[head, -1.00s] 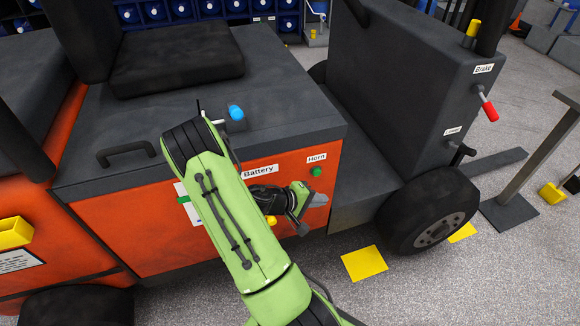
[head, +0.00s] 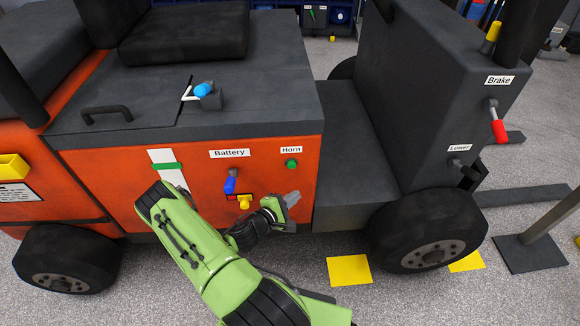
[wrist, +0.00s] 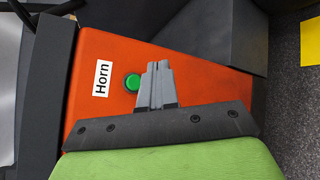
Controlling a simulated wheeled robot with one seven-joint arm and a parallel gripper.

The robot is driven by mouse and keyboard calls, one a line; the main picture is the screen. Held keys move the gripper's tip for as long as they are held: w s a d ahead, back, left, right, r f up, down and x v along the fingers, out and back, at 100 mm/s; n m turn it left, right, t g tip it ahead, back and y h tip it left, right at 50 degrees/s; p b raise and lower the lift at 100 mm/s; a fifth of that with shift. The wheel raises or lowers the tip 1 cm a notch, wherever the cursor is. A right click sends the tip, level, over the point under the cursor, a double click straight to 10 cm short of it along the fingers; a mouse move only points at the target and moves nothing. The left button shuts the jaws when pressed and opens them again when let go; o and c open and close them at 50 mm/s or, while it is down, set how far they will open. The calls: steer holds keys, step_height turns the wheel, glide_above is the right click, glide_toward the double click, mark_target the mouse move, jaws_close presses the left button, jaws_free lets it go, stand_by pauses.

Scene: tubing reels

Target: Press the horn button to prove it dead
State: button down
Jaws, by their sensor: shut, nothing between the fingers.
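The horn button (head: 291,164) is a small green round button on the orange side panel of the forklift, under a white Horn label (head: 291,149). My gripper (head: 292,196) is in front of the panel, just below the button in the head view. In the wrist view the button (wrist: 132,82) shows left of my gripper's fingertips (wrist: 156,66). The fingers are together with nothing between them. I cannot tell from these views how far the fingertips stand off the panel, but the button is not covered by them.
Left of the gripper, the panel carries a Battery label (head: 229,153), a blue handle (head: 230,185) and a yellow knob (head: 244,202). The Brake lever (head: 498,131) and Lower lever (head: 457,164) are at right. A front wheel (head: 428,230) and yellow floor marker (head: 349,270) lie lower right.

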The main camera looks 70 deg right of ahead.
mark_target(292, 165)
steer(key=w+d+b, duration=0.2)
steer(key=w+d, duration=0.1)
steer(key=d, duration=0.5)
steer(key=shift+d, duration=0.1)
stand_by(1.9)
steer(key=shift+w+d, duration=0.15)
steer(key=shift+d, duration=0.25)
steer(key=shift+w+d+b, duration=0.2)
steer(key=shift+d+b, duration=0.25)
stand_by(0.6)
steer(key=shift+a, duration=0.1)
steer(key=shift+s+a, duration=0.3)
steer(key=shift+a, duration=0.45)
